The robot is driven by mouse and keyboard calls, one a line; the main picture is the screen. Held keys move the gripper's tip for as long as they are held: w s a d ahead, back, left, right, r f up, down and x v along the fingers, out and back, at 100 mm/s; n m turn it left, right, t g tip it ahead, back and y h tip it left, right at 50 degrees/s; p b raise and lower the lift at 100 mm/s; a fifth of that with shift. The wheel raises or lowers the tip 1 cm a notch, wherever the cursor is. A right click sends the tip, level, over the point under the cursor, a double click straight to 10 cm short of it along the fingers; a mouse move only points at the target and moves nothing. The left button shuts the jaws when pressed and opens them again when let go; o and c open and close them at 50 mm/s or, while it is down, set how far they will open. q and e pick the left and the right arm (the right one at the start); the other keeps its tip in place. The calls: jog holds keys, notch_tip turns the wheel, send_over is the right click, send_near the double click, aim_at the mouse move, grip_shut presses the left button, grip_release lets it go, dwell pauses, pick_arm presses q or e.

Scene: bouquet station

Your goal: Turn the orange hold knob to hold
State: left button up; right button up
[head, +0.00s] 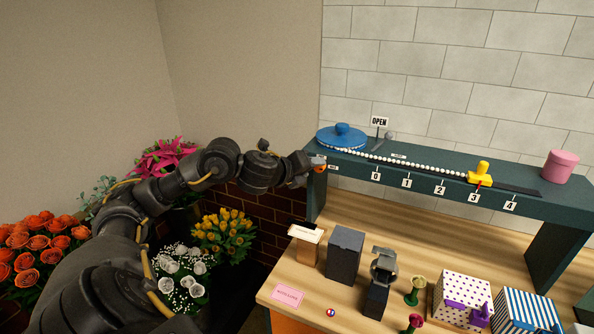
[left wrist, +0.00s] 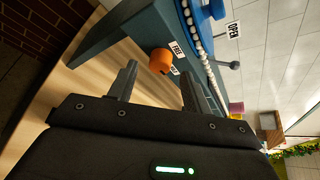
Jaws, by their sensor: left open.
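The orange hold knob (left wrist: 160,61) sits on the end face of the dark teal shelf. In the left wrist view a white FREE tag (left wrist: 177,48) is beside it, and a second small tag (left wrist: 174,71) is too small to read. My left gripper (left wrist: 158,80) is open, its two fingers on either side of the knob in the picture. The knob appears just beyond the fingertips; contact cannot be told. In the head view the knob (head: 320,168) is partly hidden by my left gripper (head: 310,167). My right gripper is not in view.
The teal shelf (head: 440,181) carries a blue reel (head: 342,137), a white bead string (head: 410,162), a yellow slider (head: 480,174) and a pink canister (head: 559,166). Boxes stand on the wooden counter (head: 330,210) below. Flowers (head: 225,232) stand at the left, near my left arm.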

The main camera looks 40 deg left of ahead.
pick_arm(q)
jog(key=b+v, duration=0.2)
jog(key=v, duration=0.6)
jog(key=shift+s, duration=0.25)
